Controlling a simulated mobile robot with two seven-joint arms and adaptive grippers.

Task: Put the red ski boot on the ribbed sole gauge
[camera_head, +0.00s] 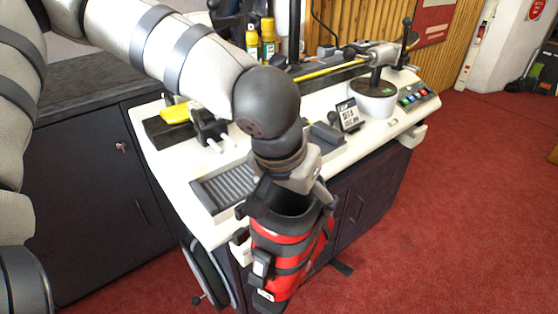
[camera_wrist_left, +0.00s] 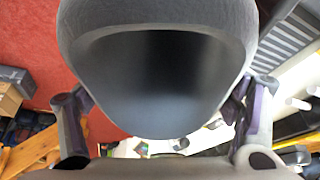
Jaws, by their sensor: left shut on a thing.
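The red ski boot (camera_head: 286,246) with black straps and buckles hangs upright from my left gripper (camera_head: 290,190), in front of the bench's front edge. My left gripper is shut on the boot's upper cuff. In the left wrist view the boot's dark open collar (camera_wrist_left: 155,85) fills the middle, between the gripper's fingers (camera_wrist_left: 155,115). The ribbed sole gauge (camera_head: 228,186) is a dark ridged plate on the white bench top, just left of and behind the boot. Part of it also shows at the upper right of the left wrist view (camera_wrist_left: 288,38). My right gripper is not in view.
Spray bottles (camera_head: 267,38) stand at the back. Red carpet lies open at right.

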